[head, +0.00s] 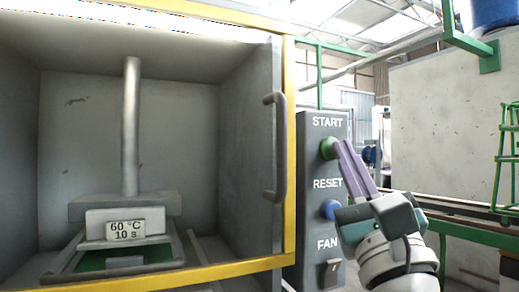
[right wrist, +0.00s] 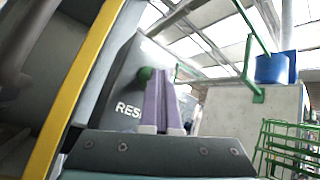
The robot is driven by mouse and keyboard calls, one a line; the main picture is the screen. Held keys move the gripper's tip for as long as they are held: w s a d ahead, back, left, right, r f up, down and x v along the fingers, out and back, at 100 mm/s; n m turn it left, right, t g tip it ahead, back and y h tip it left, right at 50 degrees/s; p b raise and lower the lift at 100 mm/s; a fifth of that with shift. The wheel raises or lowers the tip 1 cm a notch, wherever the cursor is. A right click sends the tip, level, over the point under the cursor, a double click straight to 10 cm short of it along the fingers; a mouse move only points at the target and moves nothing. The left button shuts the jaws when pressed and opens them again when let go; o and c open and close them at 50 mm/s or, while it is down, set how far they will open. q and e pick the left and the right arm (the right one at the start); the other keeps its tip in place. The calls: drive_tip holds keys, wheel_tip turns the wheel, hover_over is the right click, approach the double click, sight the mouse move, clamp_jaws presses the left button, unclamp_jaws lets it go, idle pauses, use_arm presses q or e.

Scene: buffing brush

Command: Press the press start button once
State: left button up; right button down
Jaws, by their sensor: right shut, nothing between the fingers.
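The green start button (head: 327,148) sits on a grey control panel (head: 312,238) under the word START in the head view. My right gripper (head: 338,148) is shut and empty, with its purple fingertips at the button's right side. They look to be touching or very close to it; I cannot tell which. In the right wrist view, the shut fingers (right wrist: 160,80) partly cover the panel, and the green button (right wrist: 146,74) shows just left of the tips. My left gripper is not in view.
Below the start button are a blue RESET button (head: 329,209) and a FAN switch (head: 330,272). Left of the panel is an open press cabinet with a yellow frame (head: 289,150) and a door handle (head: 279,150). A green rack (head: 507,160) stands at the right.

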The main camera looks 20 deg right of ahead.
drive_tip(key=shift+s+d+p, duration=0.1)
drive_tip(key=shift+s+p, duration=0.25)
drive_tip(key=shift+s, duration=0.6)
drive_tip(key=s+p, duration=0.1)
drive_tip(key=s, duration=0.4)
drive_tip(key=shift+d+p, duration=0.2)
drive_tip(key=shift+p, duration=0.1)
idle(0.3)
